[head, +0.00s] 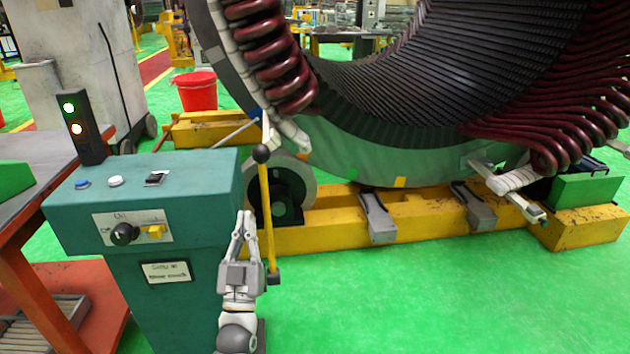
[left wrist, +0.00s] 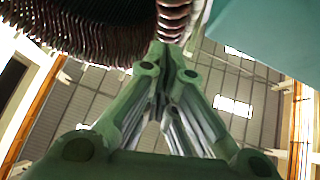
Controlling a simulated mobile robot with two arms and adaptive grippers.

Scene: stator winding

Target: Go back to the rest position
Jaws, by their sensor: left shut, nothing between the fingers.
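My left gripper (head: 245,216) points upward in the head view, in front of the right side of the green control console (head: 190,262). Its fingers are together with nothing between them. A yellow lever (head: 266,215) with a black ball on top stands just to its right, very close in the picture; I cannot tell whether they touch. In the left wrist view the closed fingers (left wrist: 162,55) point up toward the ceiling, with dark red coils above and the teal console edge at the upper right. My right gripper is not in view.
The large stator (head: 400,150) with red coils rests on a yellow base frame (head: 340,230). A signal post (head: 80,128) with lit lamps stands on the console's left. A red bucket (head: 196,92) stands behind. Green floor (head: 430,305) at the front right is clear.

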